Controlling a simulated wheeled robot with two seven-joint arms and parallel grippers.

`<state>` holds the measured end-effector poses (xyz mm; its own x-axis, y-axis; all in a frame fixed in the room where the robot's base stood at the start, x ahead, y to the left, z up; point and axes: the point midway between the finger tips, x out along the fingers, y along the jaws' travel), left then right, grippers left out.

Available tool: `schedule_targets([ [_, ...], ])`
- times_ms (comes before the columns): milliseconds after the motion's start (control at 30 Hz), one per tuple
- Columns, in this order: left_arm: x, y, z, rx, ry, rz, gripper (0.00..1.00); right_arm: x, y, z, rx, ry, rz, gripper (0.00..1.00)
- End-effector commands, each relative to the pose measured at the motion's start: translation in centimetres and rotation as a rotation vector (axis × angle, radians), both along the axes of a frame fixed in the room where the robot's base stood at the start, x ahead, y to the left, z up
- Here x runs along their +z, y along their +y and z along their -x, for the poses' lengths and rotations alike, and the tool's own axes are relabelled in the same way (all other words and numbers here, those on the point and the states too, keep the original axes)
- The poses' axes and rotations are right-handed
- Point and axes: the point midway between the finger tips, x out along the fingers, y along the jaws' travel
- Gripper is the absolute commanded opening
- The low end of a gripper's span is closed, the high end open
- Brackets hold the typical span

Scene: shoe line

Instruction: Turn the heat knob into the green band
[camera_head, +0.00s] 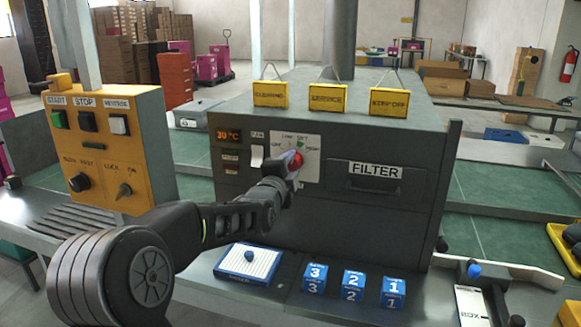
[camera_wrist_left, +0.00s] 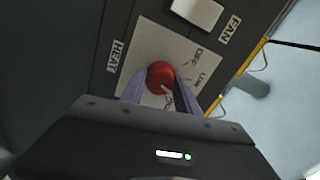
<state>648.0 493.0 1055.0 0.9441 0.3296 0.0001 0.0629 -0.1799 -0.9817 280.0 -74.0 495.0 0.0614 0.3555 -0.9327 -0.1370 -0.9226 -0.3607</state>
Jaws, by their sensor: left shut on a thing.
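The red heat knob (camera_head: 297,159) sits on a white dial plate (camera_head: 312,172) on the dark machine front. In the left wrist view the knob (camera_wrist_left: 160,76) is round and red, with a pale pointer mark toward the lower right. OFF and LOW are printed on the plate (camera_wrist_left: 186,52), and HEAT is beside it. My left gripper (camera_head: 287,177) is at the knob. Its two fingers (camera_wrist_left: 159,90) are shut on the knob's sides. A small green patch (camera_head: 301,142) shows on the plate above the knob; the gripper hides part of the dial. My right gripper is not in view.
A white fan switch (camera_head: 257,155) and a temperature display (camera_head: 228,135) are left of the dial. The FILTER drawer (camera_head: 375,172) is to its right. A yellow control box (camera_head: 145,150) stands left. Blue numbered blocks (camera_head: 353,280) and a blue-edged tray (camera_head: 228,262) lie below.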

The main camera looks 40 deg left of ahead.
Motion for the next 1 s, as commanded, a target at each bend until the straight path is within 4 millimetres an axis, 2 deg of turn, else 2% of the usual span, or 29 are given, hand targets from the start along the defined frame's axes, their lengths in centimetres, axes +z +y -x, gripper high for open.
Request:
schedule_targets([
  [467, -0.13, -0.04, -0.02, -0.001, 0.009, -0.016, 0.0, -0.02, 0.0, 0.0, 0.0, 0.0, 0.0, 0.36],
  [500, -0.13, -0.04, -0.02, -0.001, 0.009, -0.016, 0.4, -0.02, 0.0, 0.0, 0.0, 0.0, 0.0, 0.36],
  [733, -0.08, -0.02, -0.01, 0.0, 0.008, -0.016, 0.59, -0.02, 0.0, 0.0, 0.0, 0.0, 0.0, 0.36],
  [1000, -0.02, -0.02, 0.05, 0.0, 0.006, -0.016, 0.6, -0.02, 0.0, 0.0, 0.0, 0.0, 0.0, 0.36],
])
